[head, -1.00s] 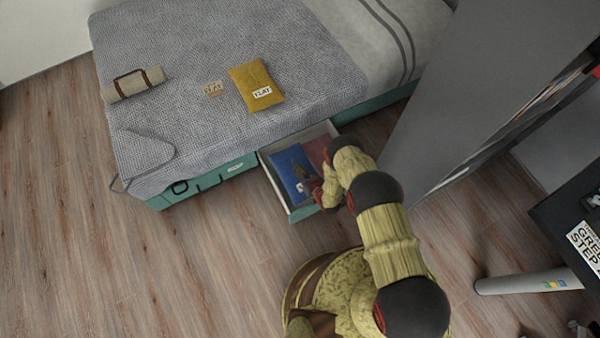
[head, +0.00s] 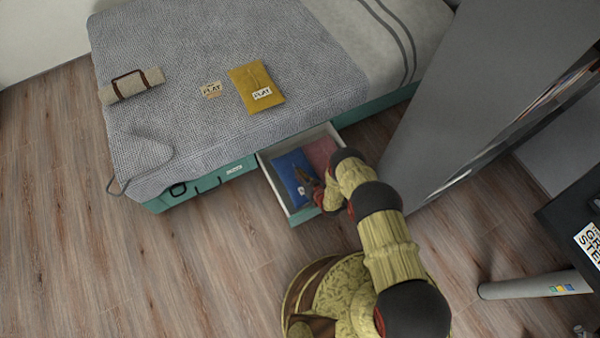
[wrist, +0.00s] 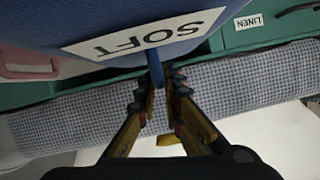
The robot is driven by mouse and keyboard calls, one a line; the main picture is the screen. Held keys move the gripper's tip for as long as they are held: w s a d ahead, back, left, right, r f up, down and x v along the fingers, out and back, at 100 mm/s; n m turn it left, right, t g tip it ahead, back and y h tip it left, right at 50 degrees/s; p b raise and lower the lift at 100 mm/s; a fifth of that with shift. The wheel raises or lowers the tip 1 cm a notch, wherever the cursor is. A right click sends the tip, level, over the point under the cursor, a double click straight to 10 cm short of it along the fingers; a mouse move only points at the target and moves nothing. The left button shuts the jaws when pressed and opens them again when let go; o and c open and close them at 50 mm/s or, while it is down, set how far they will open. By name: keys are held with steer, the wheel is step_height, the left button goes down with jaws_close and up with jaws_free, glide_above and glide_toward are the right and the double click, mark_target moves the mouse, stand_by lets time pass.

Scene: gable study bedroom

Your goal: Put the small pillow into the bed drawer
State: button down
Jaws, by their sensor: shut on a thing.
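The small pillow (head: 290,168) is blue. In the wrist view (wrist: 170,35) it carries a white label reading SOFT. My gripper (wrist: 155,85) is shut on a narrow blue part at its edge. In the head view my gripper (head: 307,178) is at the right side of the blue pillow. The bed drawer (head: 270,186) is pulled out from the teal bed base, and the pillow shows within its outline. I cannot tell whether the pillow touches the drawer's floor. A red-pink item (head: 320,151) lies in the drawer beside the pillow.
On the bed (head: 190,75) lie a yellow pouch (head: 254,85), a small labelled card (head: 211,90) and a strapped beige roll (head: 131,86). A tall grey cabinet (head: 470,80) stands close on the right. A white tube (head: 520,286) lies at lower right. Floor at left is clear.

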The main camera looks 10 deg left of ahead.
steer(key=shift+f, duration=0.3)
steer(key=c, duration=2)
jaws_free()
steer(key=shift+o, duration=0.2)
